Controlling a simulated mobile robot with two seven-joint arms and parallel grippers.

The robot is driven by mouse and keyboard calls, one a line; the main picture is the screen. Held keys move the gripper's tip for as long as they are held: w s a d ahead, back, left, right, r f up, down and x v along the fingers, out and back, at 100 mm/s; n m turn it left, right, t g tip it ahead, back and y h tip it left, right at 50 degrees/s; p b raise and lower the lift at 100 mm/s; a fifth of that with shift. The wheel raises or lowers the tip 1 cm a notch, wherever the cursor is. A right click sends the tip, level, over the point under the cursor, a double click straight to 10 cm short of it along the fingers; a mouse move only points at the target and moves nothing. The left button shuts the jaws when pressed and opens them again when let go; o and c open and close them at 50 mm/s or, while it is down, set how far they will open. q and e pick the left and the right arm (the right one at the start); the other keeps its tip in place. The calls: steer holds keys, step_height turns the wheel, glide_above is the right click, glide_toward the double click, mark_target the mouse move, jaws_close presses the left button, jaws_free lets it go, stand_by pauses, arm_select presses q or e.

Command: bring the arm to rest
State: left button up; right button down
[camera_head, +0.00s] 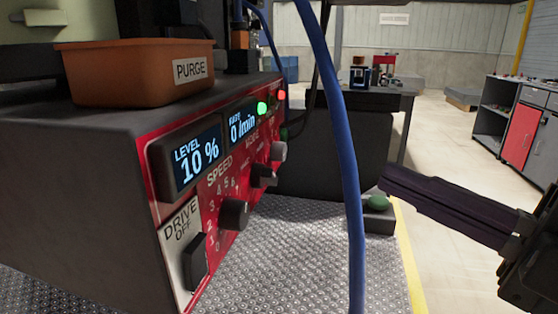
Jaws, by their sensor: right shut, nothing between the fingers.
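My right gripper (392,180) comes in from the right edge. Its dark fingers are shut with nothing between them and point left. The fingertips appear just above a green button on a dark box (377,203); whether they touch it I cannot tell. The red control panel (228,180) of a dark machine stands to the left, apart from the gripper. Its displays read level 10 % and 0 l/min. The drive switch (195,262) is labelled off. My left gripper is not in view.
An orange-brown bin (130,75) labelled PURGE sits on the machine. A blue hose (343,130) hangs between the panel and my gripper. Textured metal plate (290,260) lies below, with a yellow edge. A far bench (385,100) and a red-doored cabinet (522,130) stand behind open floor.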

steer(key=d+r+m+t+h+p, duration=0.1)
steer(key=d+r+m+h+p, duration=0.3)
steer(key=d+m+h+p, duration=0.85)
steer(key=s+a+f+m+g+p, duration=0.1)
steer(key=s+a+m+g, duration=0.1)
steer(key=s+m+g, duration=0.3)
steer(key=s+a+f+m+g+h+p, duration=0.1)
steer(key=s+a+m+g, duration=0.15)
steer(key=s, duration=0.35)
steer(key=s+a+f+m+g+p, duration=0.1)
steer(key=s+a+m+g, duration=0.15)
steer(key=s, duration=0.35)
arm_select(q)
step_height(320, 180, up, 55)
steer(key=p, duration=3.7)
steer(key=shift+p, duration=0.3)
arm_select(e)
step_height(320, 180, up, 38)
steer(key=g, duration=0.1)
steer(key=shift+s+f, duration=0.25)
steer(key=shift+s, duration=0.1)
